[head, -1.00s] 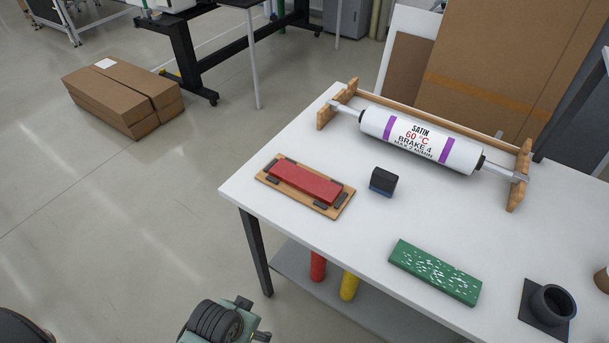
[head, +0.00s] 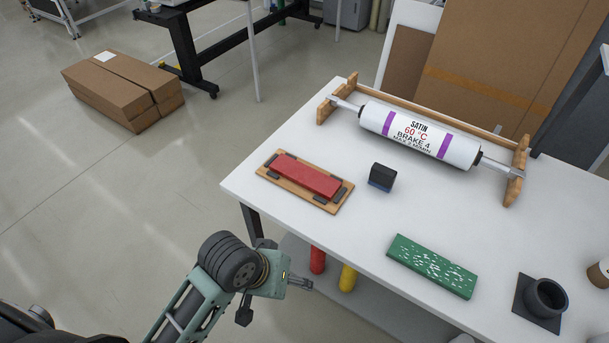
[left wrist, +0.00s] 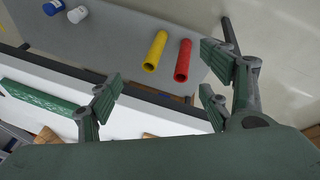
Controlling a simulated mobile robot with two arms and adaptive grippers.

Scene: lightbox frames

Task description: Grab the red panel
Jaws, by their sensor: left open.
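The red panel (head: 306,175) lies on a wooden board with dark blocks around its edges, on the near left part of the white table. My left gripper (head: 305,284) is in front of the table's near edge, below and apart from the red panel. In the left wrist view my left gripper (left wrist: 160,104) shows its fingers spread wide with nothing between them. The red panel is not seen in the left wrist view. My right gripper is in neither view.
A dark block (head: 383,177), a green speckled panel (head: 432,266) and a black cup (head: 544,300) stand on the white table (head: 350,240). A white roller (head: 419,136) lies in a wooden stand behind. Red (left wrist: 183,62) and yellow (left wrist: 154,52) tubes are on the lower shelf.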

